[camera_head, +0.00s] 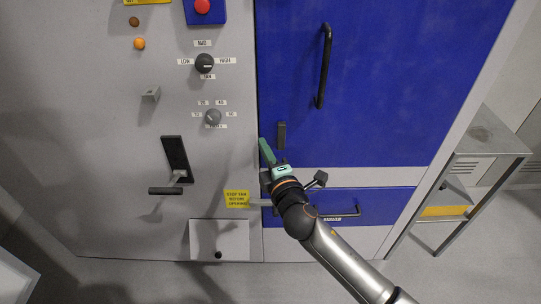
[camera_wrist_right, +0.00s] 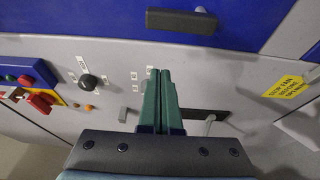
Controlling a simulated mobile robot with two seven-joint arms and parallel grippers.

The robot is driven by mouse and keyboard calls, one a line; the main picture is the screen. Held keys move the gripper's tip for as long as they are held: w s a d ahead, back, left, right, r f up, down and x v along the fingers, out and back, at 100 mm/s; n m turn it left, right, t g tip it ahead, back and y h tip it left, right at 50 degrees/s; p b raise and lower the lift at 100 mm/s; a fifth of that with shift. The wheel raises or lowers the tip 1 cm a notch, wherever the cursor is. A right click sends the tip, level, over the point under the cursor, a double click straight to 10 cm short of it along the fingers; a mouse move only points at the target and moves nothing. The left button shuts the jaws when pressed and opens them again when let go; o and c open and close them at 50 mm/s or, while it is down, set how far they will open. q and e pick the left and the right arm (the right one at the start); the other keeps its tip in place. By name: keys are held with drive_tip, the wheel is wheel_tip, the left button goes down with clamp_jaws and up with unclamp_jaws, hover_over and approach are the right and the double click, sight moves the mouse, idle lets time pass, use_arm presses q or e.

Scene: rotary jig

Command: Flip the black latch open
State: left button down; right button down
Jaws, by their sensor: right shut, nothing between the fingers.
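The black latch (camera_head: 281,135) is a short dark bar on the blue door, near its left edge, and stands upright in the head view. It also shows near the top of the right wrist view (camera_wrist_right: 182,21), lying across that picture. My right gripper (camera_head: 263,144) has green fingers, shut with nothing between them. Its fingertips are just left of the latch in the head view. In the wrist view the fingertips (camera_wrist_right: 160,72) are below the latch over the grey panel, with a visible gap to it. My left gripper is not in view.
A long black handle (camera_head: 324,65) is on the blue door (camera_head: 375,110). Left, the grey panel carries a black knob (camera_head: 204,63), a grey knob (camera_head: 213,117), a lever (camera_head: 166,190) and a yellow sign (camera_head: 237,198). A drawer handle (camera_head: 340,214) is below the door.

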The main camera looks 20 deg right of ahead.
drive_tip(key=shift+w+d+p, duration=0.45)
drive_tip(key=shift+w+d, duration=1.35)
drive_tip(key=shift+d+m+b, duration=0.15)
drive_tip(key=shift+m+b, duration=0.15)
drive_tip(key=shift+b, duration=0.25)
